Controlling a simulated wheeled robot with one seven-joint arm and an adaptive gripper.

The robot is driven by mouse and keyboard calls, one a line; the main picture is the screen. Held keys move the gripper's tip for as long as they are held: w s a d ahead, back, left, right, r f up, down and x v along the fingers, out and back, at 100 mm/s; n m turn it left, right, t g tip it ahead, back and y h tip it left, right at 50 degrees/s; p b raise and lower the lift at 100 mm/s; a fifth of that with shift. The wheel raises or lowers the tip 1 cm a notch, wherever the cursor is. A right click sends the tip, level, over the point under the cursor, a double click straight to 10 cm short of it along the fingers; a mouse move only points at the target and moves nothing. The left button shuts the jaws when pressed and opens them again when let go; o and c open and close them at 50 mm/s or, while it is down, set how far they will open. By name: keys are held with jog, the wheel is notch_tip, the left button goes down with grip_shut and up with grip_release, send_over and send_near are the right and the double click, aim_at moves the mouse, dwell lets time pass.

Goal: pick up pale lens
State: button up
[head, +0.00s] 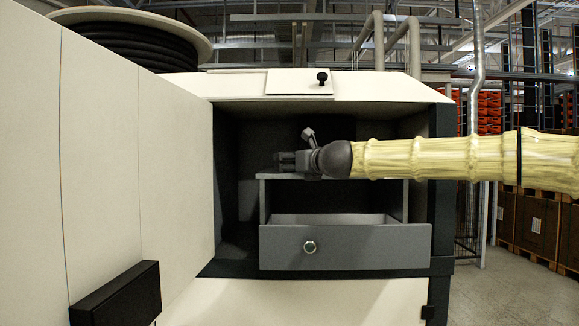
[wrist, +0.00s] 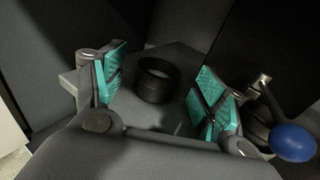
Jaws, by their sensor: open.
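A short dark cylinder (wrist: 153,92) with an open-looking round top stands upright on a grey surface in the wrist view. In the head view my gripper (head: 285,162) is inside the cabinet, low over the top of a grey drawer unit (head: 390,188). The cylinder cannot be made out there.
A blue ball (wrist: 293,142) on a dark part with a metal stem sits just right of my right finger. The drawer (head: 345,246) below is partly open. The cabinet door (head: 110,150) stands open at left; dark cabinet walls surround the gripper.

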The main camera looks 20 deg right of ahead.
jog(key=shift+x, duration=1.45)
jog(key=shift+c, duration=0.3)
jog(key=shift+s+r, duration=0.1)
jog(key=c, duration=1.1)
